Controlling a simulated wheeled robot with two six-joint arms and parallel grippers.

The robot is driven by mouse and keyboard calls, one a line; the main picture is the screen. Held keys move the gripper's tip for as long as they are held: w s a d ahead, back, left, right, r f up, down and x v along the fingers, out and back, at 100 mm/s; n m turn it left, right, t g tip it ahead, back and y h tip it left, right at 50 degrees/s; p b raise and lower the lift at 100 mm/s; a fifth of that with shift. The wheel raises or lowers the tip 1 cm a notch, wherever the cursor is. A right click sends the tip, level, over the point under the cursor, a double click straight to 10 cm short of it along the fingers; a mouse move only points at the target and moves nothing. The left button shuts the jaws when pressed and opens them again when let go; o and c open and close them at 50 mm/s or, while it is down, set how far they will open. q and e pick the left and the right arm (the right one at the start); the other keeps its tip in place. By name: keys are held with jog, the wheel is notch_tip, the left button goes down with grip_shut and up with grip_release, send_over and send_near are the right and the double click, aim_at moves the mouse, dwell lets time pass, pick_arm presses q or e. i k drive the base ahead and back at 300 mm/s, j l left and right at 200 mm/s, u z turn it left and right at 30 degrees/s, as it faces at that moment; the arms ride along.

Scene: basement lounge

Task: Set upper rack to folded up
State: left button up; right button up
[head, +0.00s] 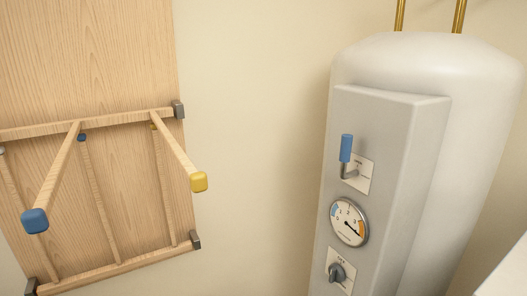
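A wooden rack is fixed to a tall wood-grain panel (90,60) at the left of the head view. Its upper crossbar (25,132) runs across the panel, with a grey bracket (178,109) at its right end. Two wooden arms come out from this bar toward me, one with a blue end cap (34,220) and one with a yellow end cap (199,181). A lower crossbar (120,268) carries thinner-looking arms that lie up along the panel, their blue and yellow tips just under the upper bar. Neither of my grippers shows.
A white tank (480,110) with a grey control box (390,120) stands at the right. The box has a blue-handled lever (346,150), a round gauge (349,223) and a dark knob (337,272). Bare wall (255,130) lies between rack and tank.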

aim_at(35, 222)
jog(key=j+u, duration=0.1)
jog(key=u, duration=0.25)
jog(key=j+u, duration=0.1)
jog(key=u, duration=0.25)
jog(key=j+u, duration=0.1)
jog(key=u, duration=0.25)
